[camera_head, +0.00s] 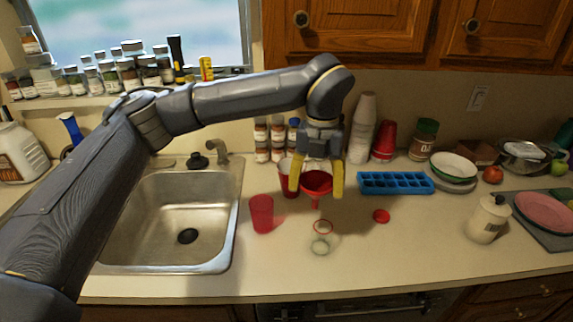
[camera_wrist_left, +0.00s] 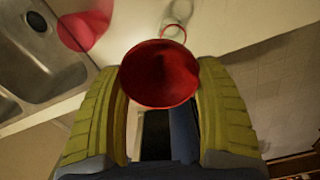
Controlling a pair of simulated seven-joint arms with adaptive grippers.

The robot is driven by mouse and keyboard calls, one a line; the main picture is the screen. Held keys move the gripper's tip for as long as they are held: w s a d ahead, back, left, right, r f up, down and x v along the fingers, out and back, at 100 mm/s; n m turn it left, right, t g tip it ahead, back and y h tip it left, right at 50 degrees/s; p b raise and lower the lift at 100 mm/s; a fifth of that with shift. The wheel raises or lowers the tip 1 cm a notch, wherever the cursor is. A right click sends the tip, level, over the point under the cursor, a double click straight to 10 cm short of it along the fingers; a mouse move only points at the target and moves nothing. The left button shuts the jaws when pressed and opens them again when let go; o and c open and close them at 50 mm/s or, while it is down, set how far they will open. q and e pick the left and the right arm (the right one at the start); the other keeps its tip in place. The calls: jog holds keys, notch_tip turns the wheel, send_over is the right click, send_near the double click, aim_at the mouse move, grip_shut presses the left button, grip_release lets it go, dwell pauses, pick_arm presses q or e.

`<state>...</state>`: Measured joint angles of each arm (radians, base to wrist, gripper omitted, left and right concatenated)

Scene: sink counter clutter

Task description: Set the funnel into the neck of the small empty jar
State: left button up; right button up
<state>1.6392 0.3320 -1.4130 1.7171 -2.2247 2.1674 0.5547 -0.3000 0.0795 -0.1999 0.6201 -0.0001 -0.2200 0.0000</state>
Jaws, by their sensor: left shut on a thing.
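The red funnel (camera_head: 316,184) is held between the yellow fingers of my left gripper (camera_head: 316,178), mouth up and spout down, above the counter. It also fills the gap between the fingers in the left wrist view (camera_wrist_left: 160,74), with its wide mouth toward the camera. The small clear jar (camera_head: 320,244) stands on the counter, with a red ring at its neck. In the head view it is just below the funnel's spout, and the two look apart. Part of the jar also shows beyond the funnel in the left wrist view (camera_wrist_left: 178,12). My right gripper is not seen.
Red cups (camera_head: 262,214) stand left of the jar, beside the sink (camera_head: 170,225). A red lid (camera_head: 381,216) lies to its right. A blue ice tray (camera_head: 395,183), stacked cups (camera_head: 362,130) and spice jars stand behind. A white bottle (camera_head: 487,219) stands right. Front counter is clear.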

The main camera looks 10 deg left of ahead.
pick_arm(q)
jog(key=shift+s+d+f, duration=0.15)
jog(key=shift+s+d, duration=0.05)
jog(key=shift+d, duration=0.3)
jog(key=shift+s+d+f, duration=0.1)
jog(key=shift+s+d, duration=0.05)
jog(key=shift+d, duration=0.65)
jog(key=shift+w+n, duration=0.1)
jog(key=shift+n, duration=0.4)
jog(key=shift+f, duration=0.15)
notch_tip(320, 180, down, 8)
dwell(0.3)
dwell(0.4)
